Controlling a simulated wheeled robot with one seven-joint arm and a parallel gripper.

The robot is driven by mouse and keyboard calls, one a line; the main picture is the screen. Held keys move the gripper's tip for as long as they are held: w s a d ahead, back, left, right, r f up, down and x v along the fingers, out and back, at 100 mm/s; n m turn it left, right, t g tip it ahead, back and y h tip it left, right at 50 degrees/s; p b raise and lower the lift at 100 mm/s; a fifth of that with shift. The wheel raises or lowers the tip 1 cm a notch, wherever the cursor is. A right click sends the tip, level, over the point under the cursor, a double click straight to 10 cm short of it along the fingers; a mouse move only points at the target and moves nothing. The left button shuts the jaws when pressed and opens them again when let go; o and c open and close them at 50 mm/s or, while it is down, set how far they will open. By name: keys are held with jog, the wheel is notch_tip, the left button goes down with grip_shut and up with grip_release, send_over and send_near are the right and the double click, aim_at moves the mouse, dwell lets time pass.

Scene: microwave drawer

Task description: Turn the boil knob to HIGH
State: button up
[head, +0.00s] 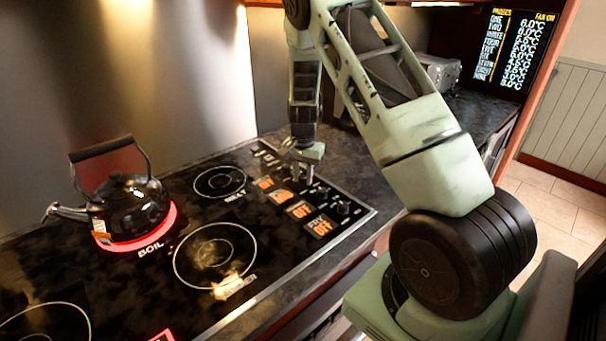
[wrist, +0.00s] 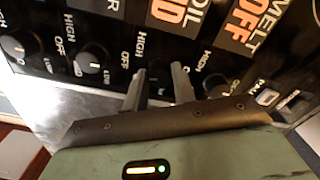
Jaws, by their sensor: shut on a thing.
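The boil knob (wrist: 158,88) is a small dark knob on the stove's control panel, mostly hidden between the fingers. My gripper (wrist: 159,78) is shut on it, one finger on each side. In the head view my gripper (head: 302,172) points down at the row of knobs. The orange boil display (wrist: 178,12) is above the knob in the wrist view.
Other dark knobs (wrist: 92,64) sit close on both sides. The melt display (wrist: 243,22) reads OFF. In the head view a black kettle (head: 128,207) stands on the red-glowing boil burner (head: 168,222). Bare burners (head: 215,256) and the dark counter (head: 352,172) surround the panel.

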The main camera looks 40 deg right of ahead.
aim_at(303, 177)
jog(key=m+p, duration=0.1)
jog(key=m, duration=0.3)
jog(key=shift+w+r+m, duration=0.1)
jog(key=shift+r+m, duration=0.05)
jog(key=shift+m, duration=0.15)
jog(key=shift+m+p, duration=0.5)
jog(key=shift+m, duration=1.5)
jog(key=o, duration=1)
notch_tip(303, 177, up, 17)
jog(key=b, duration=0.2)
jog(key=shift+r+b, duration=0.1)
jog(key=shift+b, duration=0.25)
